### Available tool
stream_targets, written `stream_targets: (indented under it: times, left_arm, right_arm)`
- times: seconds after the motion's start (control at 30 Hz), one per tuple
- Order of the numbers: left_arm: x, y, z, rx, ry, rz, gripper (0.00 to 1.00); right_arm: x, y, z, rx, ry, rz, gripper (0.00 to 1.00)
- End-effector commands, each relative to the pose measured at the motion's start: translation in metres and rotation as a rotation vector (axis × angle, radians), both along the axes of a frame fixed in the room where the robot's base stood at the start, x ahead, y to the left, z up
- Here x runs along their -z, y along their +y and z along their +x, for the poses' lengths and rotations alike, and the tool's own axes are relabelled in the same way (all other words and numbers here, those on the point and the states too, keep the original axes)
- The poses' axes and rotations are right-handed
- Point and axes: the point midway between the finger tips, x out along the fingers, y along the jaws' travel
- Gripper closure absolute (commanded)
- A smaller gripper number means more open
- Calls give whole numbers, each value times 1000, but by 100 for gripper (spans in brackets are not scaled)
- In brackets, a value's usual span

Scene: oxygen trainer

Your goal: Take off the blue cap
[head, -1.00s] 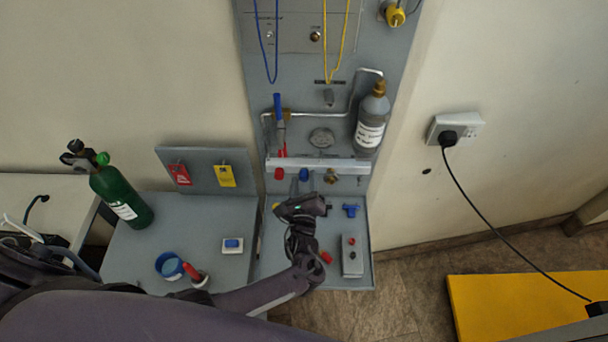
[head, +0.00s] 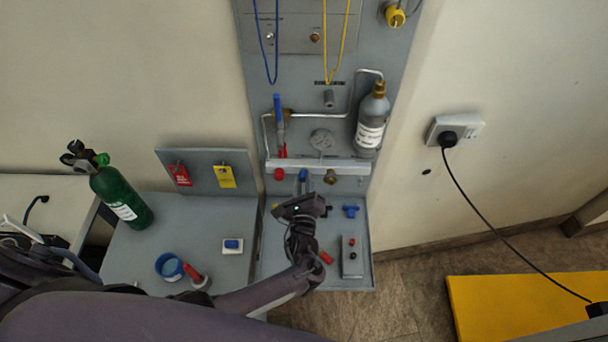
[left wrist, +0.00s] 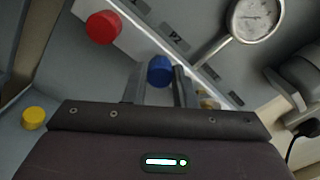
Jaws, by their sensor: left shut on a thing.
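The blue cap (head: 303,174) is on the rail of the grey panel, between a red cap (head: 279,174) and a brass fitting (head: 330,177). In the left wrist view the blue cap (left wrist: 160,71) shows between the two fingers, below the "P2" label. My left gripper (head: 303,187) reaches up to the cap from below and is shut on it. The fingers (left wrist: 159,88) flank the cap, and their lower parts are hidden behind the gripper body. My right gripper is not in view.
The red cap (left wrist: 103,27) and a pressure gauge (left wrist: 254,17) are close by. A yellow cap (left wrist: 33,118) is at lower left. A grey bottle (head: 371,122) stands at the panel's right. A control box (head: 352,256) and blue valve (head: 351,210) are on the shelf.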

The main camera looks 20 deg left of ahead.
Motion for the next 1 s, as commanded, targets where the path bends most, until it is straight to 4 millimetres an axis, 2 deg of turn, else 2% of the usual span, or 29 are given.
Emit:
stream_targets:
  times: [0.17, 0.47, 0.7, 1.0]
  left_arm:
    - [1, 0, -1, -1, -57, -200, 100]
    - [0, 0, 0, -2, -67, -232, 100]
    - [1, 0, -1, -2, -140, -489, 100]
    - [1, 0, -1, -2, -149, -520, 100]
  right_arm:
    - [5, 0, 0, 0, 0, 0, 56]
    - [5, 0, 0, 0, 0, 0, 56]
    - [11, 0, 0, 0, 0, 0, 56]
    - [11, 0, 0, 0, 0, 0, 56]
